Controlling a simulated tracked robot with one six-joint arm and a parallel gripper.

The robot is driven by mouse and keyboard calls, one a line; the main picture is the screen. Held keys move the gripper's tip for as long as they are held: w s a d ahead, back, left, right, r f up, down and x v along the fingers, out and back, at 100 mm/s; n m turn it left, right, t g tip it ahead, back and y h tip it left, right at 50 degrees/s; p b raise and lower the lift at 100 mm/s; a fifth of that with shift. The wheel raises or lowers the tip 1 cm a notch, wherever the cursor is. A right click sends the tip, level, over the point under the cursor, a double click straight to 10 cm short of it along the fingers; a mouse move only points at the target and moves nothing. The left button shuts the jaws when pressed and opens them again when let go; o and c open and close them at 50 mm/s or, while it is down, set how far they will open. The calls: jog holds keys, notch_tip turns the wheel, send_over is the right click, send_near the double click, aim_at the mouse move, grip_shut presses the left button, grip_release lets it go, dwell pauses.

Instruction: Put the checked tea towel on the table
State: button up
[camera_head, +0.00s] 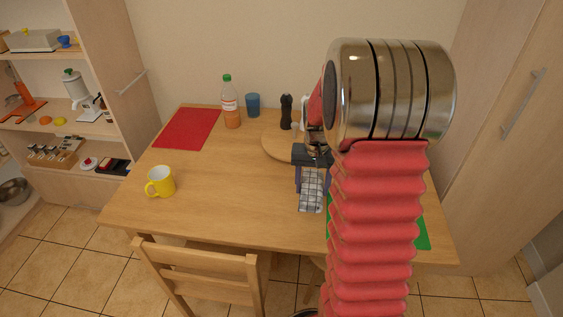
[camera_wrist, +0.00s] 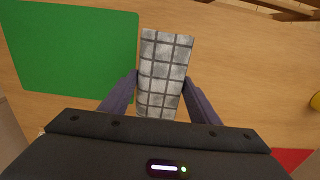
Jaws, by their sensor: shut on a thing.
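The checked tea towel (camera_wrist: 163,75), grey-white with dark lines, is between the fingers of my gripper (camera_wrist: 160,90) in the wrist view. My gripper is shut on it. In the head view the towel (camera_head: 311,191) hangs below my gripper (camera_head: 312,180), over the right half of the wooden table (camera_head: 233,205). I cannot tell whether its lower end touches the tabletop. My red-sleeved arm hides part of the table's right side.
A green mat (camera_wrist: 75,50) lies beside the towel, and a red mat (camera_head: 188,128) lies at the back left. A yellow mug (camera_head: 160,182), bottle (camera_head: 230,103), blue cup (camera_head: 252,105), round board (camera_head: 280,143) and dark mill (camera_head: 286,111) stand around. The table's middle is clear. A chair (camera_head: 200,272) stands in front.

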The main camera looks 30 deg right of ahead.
jog(key=shift+w+f, duration=0.1)
jog(key=shift+f, duration=3)
jog(key=shift+f, duration=1.9)
jog(key=shift+f, duration=0.1)
jog(key=o, duration=0.9)
